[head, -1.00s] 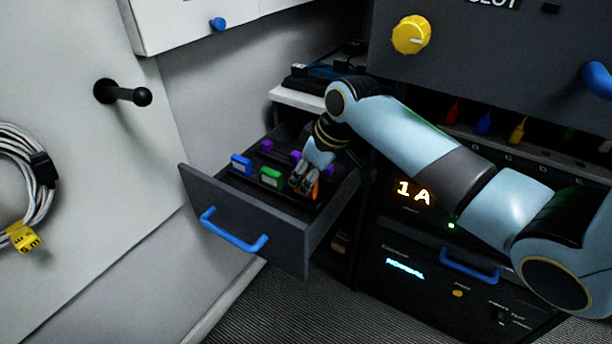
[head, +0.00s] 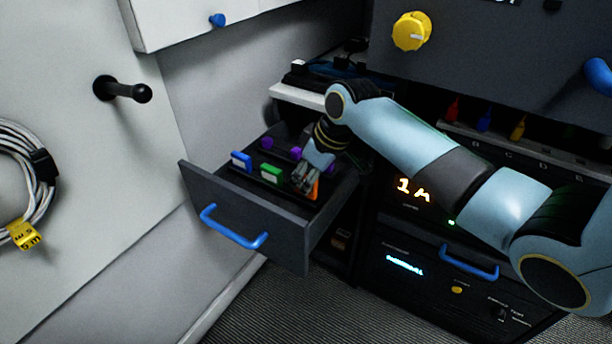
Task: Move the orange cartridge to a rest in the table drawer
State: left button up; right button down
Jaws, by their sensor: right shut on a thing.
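The table drawer (head: 222,204) is pulled open, with a blue handle on its front. My right gripper (head: 304,184) is inside the drawer, shut on the orange cartridge (head: 314,190). The gripper's fingers hide part of the cartridge. The cartridge is low in the drawer at the right of the front row, in line with a green cartridge (head: 271,173) and a blue cartridge (head: 241,161). I cannot tell whether it touches the drawer floor or a rest. My left gripper is not in view.
Purple pieces (head: 267,143) lie behind the front row in the drawer. A black unit with a lit display (head: 412,190) and blue handle stands right of the drawer. A black peg (head: 122,91) and a coiled cable (head: 22,180) are on the left panel.

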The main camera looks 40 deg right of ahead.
jog(key=shift+f, duration=0.9)
dwell(1.2)
jog(key=c, duration=0.7)
grip_release()
jog(key=shift+o, duration=0.2)
